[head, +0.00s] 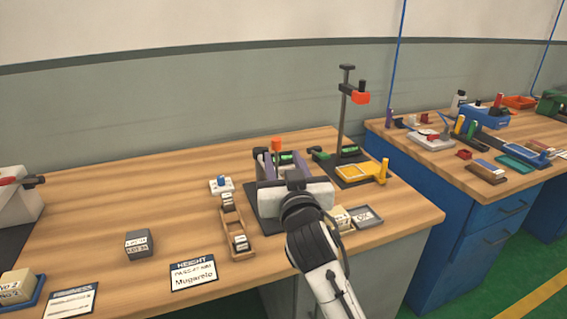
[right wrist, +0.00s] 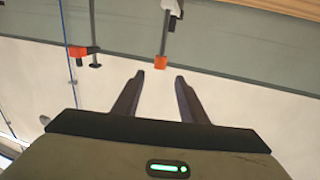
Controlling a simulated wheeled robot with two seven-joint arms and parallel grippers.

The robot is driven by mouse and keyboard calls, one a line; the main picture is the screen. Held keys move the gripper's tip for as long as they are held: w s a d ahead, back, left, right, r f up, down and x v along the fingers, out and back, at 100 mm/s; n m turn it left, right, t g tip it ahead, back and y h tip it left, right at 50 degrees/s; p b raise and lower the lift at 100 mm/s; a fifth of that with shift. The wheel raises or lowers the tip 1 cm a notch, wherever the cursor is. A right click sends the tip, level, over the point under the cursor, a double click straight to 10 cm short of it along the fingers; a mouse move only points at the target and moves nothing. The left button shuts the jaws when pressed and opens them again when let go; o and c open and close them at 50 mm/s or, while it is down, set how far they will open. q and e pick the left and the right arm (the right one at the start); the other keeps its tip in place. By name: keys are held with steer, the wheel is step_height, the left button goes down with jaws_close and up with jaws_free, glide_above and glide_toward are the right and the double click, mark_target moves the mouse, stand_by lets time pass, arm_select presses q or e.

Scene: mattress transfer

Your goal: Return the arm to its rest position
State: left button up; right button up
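My right gripper (head: 280,158) is over the right part of the wooden bench, with my arm reaching in from the bottom. Its two dark fingers point away toward the wall. In the right wrist view, the fingers of this gripper (right wrist: 160,77) are apart with nothing between them. They point at the wall and the tops of stands. My left arm and left gripper are not in view. The gripper and forearm hide part of the dark fixture on the bench behind them.
A tall stand (head: 343,115) with an orange clamp rises close right of my gripper. A wooden tray (head: 228,216), a grey block (head: 138,244) and a HEIGHT card (head: 193,273) lie to the left. A second bench (head: 445,167) is at right. Bare wood (head: 90,215) is open at left.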

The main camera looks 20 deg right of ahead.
stand_by(0.4)
steer(key=s+d+f+n+g+y, duration=0.15)
steer(key=s+f+g, duration=0.25)
steer(key=s+f, duration=0.55)
steer(key=s+d+f+m+g+h, duration=0.15)
steer(key=s+f+g, duration=0.25)
steer(key=s+f, duration=0.55)
steer(key=s+f+n+g+y, duration=0.25)
steer(key=s+f, duration=0.25)
steer(key=s, duration=0.4)
steer(key=s+f+n+g+y, duration=0.1)
steer(key=s+f+g, duration=0.35)
steer(key=s, duration=0.45)
steer(key=w+a+f+t+y, duration=0.1)
steer(key=a+f+t, duration=0.1)
steer(key=f, duration=0.4)
steer(key=w+a+f+t, duration=0.1)
steer(key=a+f+t, duration=0.2)
steer(key=f, duration=0.4)
steer(key=shift+w+a+t+y, duration=0.3)
steer(key=shift+w+t+y, duration=0.05)
steer(key=shift+w+t, duration=0.05)
